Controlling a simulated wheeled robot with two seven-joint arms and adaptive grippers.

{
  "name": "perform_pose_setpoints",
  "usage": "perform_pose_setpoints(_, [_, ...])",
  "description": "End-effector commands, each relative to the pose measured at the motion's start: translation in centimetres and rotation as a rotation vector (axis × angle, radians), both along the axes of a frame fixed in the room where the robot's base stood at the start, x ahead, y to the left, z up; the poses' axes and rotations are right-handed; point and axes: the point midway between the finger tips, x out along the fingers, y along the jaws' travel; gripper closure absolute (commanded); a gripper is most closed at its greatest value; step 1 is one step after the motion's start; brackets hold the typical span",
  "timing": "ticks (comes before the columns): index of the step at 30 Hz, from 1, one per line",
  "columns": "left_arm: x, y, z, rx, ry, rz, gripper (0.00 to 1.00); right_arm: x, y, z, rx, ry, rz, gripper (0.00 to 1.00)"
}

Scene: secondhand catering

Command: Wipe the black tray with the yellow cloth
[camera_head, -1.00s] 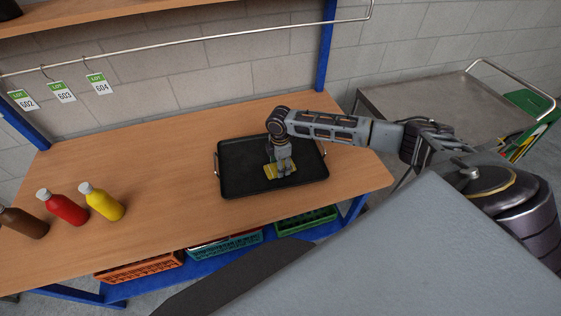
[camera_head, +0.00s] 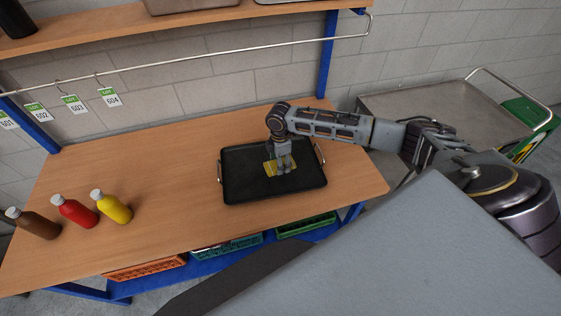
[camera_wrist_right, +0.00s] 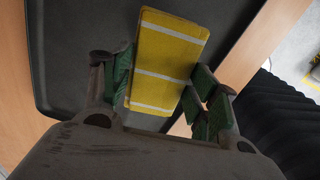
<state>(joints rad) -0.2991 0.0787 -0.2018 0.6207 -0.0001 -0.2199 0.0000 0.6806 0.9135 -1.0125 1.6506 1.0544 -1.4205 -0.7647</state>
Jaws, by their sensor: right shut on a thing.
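The black tray (camera_head: 240,187) lies flat on the wooden table, with a metal handle at each short end. It also fills much of the right wrist view (camera_wrist_right: 75,40). The yellow cloth (camera_head: 268,169) is over the middle of the tray. In the right wrist view it is a folded yellow cloth with pale stripes (camera_wrist_right: 170,60). My right gripper (camera_head: 282,168) points down over the tray and is shut on the cloth, its green-padded fingers on either side of it (camera_wrist_right: 160,95). Whether the cloth touches the tray is hard to tell. My left gripper is not in view.
Brown (camera_head: 36,224), red (camera_head: 75,212) and yellow (camera_head: 112,207) bottles stand at the table's left. A rail with hanging lot tags (camera_head: 73,103) runs behind. A metal trolley (camera_head: 440,110) stands at right. Crates (camera_head: 228,247) sit below. The table (camera_head: 165,180) is clear between bottles and tray.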

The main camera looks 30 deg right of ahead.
Motion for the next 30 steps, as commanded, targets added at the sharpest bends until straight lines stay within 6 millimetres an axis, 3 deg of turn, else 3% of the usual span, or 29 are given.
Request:
perform_pose_setpoints(7, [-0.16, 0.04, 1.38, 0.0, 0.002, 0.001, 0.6, 0.07, 0.18, 1.55, 0.0, 0.0, -0.002, 0.66])
perform_pose_setpoints(30, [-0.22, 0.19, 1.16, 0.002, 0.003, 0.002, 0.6, 0.1, 0.61, 1.46, 0.001, 0.0, -0.001, 0.66])
